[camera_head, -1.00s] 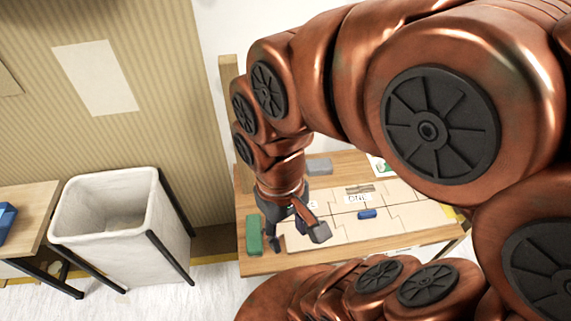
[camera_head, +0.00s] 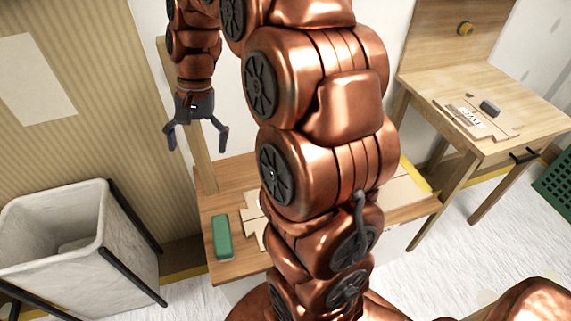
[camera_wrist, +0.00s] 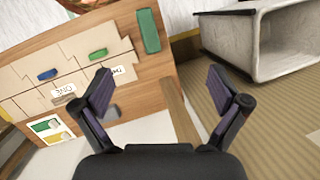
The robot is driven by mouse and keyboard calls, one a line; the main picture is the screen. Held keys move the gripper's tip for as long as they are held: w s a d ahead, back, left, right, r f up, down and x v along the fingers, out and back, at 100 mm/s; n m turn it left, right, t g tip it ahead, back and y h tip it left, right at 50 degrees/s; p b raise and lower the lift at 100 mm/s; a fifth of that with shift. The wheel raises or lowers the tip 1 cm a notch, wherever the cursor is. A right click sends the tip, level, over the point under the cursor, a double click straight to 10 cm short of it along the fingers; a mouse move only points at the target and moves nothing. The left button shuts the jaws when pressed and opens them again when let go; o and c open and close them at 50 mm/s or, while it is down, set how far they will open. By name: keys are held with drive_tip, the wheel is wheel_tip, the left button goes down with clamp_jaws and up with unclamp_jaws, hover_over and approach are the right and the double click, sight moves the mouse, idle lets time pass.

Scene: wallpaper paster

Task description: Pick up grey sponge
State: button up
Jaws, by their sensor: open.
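My gripper (camera_head: 197,140) is open and empty, raised above the table's back left corner, beside the wooden post. In the wrist view my gripper (camera_wrist: 160,90) has its fingers spread wide with nothing between them. The grey block lies beyond the left finger, apart from it.
A green block (camera_head: 222,237) lies on the near wooden table (camera_head: 240,176); it shows in the wrist view (camera_wrist: 149,31) too. A blue block (camera_wrist: 47,74) lies among cardboard pieces. A white bin (camera_head: 60,235) stands left. A second table at right bears a dark grey block (camera_head: 490,108).

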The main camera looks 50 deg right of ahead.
drive_tip(key=w+d+f+m+t+y+b, duration=0.1)
drive_tip(key=w+d+f+m+b, duration=0.3)
drive_tip(key=w+d+f, duration=0.4)
drive_tip(key=w+d+f+m+t+y+b, duration=0.1)
drive_tip(key=w+d+f+m+b, duration=0.25)
drive_tip(key=d+f, duration=0.45)
drive_tip(key=s+d+f+m+b, duration=0.1)
drive_tip(key=d+f+m+b, duration=0.1)
drive_tip(key=d+f, duration=0.3)
drive_tip(key=s+d+f+m+t+b, duration=0.1)
drive_tip(key=d+f, duration=0.4)
drive_tip(key=d, duration=0.6)
drive_tip(key=s+d+f+m+h+b, duration=0.1)
drive_tip(key=d+f+m+b, duration=0.3)
drive_tip(key=d, duration=0.3)
drive_tip(key=shift+d+f+m, duration=0.35)
drive_tip(key=shift+d+f, duration=0.05)
drive_tip(key=shift+f, duration=0.25)
drive_tip(key=shift+s+d+f, duration=0.1)
drive_tip(key=shift+d+f, duration=0.2)
drive_tip(key=shift+f, duration=0.05)
drive_tip(key=shift+b+x, duration=1.05)
drive_tip(key=shift+x, duration=2.55)
drive_tip(key=shift+s+a+f, duration=0.1)
drive_tip(key=shift+f, duration=0.05)
drive_tip(key=shift+f+p, duration=0.25)
drive_tip(key=shift+p, duration=0.25)
drive_tip(key=c, duration=1.1)
